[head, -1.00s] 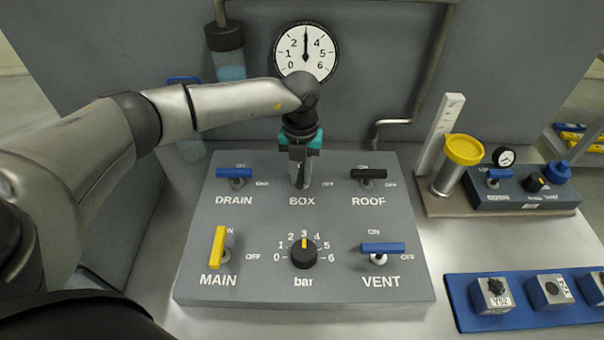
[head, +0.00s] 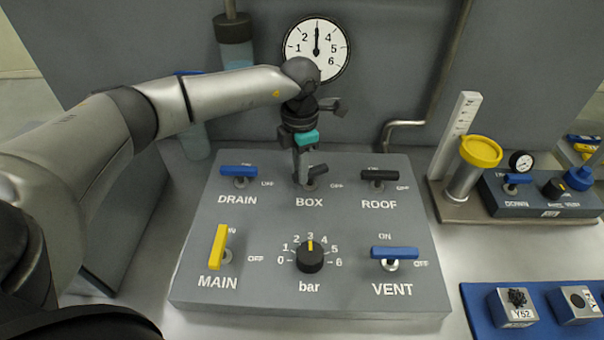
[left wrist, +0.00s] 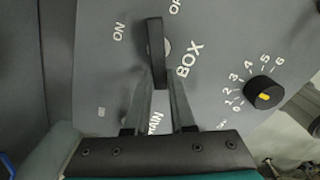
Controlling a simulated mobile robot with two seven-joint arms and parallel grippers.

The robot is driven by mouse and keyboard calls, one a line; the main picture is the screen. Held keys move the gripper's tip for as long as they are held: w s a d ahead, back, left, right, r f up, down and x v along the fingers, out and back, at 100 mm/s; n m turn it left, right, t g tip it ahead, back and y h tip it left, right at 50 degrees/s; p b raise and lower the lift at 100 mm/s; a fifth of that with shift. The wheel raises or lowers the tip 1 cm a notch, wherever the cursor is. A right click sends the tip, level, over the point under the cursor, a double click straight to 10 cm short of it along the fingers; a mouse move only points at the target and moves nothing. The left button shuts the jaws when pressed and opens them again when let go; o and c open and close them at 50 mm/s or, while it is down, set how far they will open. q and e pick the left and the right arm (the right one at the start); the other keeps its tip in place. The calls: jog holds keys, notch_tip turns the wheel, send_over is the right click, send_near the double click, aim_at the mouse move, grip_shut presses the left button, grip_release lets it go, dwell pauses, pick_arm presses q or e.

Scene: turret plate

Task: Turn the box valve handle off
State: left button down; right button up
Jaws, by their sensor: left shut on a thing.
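The box valve handle (head: 318,170) is a dark bar above the BOX label on the grey panel (head: 270,215). It lies nearly sideways, its right end tilted a little up, pointing toward the OFF side. My left gripper (head: 302,180) is down at the panel, shut on the handle's left end and partly hiding it. In the left wrist view the handle (left wrist: 155,45) runs up from between the fingertips (left wrist: 160,88), with ON to its left and OFF near its top. My right gripper is not in view.
The blue drain handle (head: 238,171) is left of the gripper and the black roof handle (head: 380,175) is right. The yellow main handle (head: 218,247), bar knob (head: 310,257) and blue vent handle (head: 394,253) are in the front row. A gauge (head: 316,48) hangs behind.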

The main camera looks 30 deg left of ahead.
pick_arm(q)
jog(key=m, duration=0.1)
jog(key=m+b, duration=0.1)
jog(key=m, duration=0.1)
jog(key=w+m+b, duration=0.1)
jog(key=m, duration=0.1)
jog(key=shift+a, duration=0.35)
jog(key=shift+r+m, duration=0.1)
jog(key=shift+m, duration=0.2)
jog(key=c, duration=0.8)
grip_release()
jog(key=shift+o, duration=0.2)
notch_tip(320, 180, up, 15)
jog(key=shift+r, duration=0.15)
